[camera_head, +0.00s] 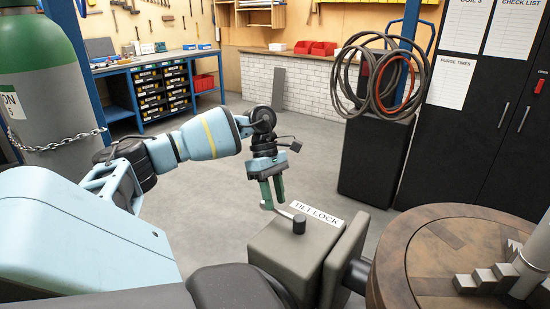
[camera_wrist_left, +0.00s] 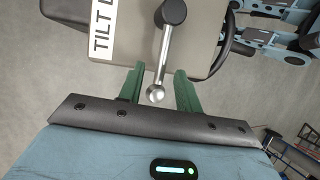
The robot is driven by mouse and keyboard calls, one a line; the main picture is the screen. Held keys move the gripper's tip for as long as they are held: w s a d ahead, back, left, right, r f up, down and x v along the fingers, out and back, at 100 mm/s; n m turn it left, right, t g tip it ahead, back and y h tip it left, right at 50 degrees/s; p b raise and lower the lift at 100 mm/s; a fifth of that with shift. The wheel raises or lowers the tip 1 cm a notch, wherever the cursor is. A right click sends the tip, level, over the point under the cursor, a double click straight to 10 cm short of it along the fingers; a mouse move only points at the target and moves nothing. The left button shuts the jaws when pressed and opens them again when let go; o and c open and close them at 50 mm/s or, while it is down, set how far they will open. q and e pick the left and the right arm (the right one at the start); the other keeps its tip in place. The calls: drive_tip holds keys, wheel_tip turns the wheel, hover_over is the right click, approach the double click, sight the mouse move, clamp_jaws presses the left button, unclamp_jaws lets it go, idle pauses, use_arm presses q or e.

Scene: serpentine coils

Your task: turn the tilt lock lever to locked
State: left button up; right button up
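The tilt lock is a grey box (camera_head: 290,252) with a white "TILT LOCK" label (camera_head: 318,214) on top. Its lever has a dark round pivot (camera_head: 299,225) and a thin silver arm that points left and away, toward my left gripper (camera_head: 273,203). In the left wrist view the silver lever (camera_wrist_left: 163,58) ends in a ball knob (camera_wrist_left: 155,95). The fingers are apart, with gaps on both sides of the lever. My right gripper is not in view.
A round wooden table (camera_head: 400,255) stands right of the lock box. A black bin with coiled hoses (camera_head: 375,160) and black cabinets (camera_head: 485,110) stand behind. A green gas cylinder (camera_head: 40,90) is at left. The floor (camera_head: 215,205) around the left gripper is clear.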

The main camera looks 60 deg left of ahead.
use_arm(q)
drive_tip(key=v, duration=0.6)
drive_tip(key=shift+r, duration=0.4)
drive_tip(key=shift+a, duration=0.15)
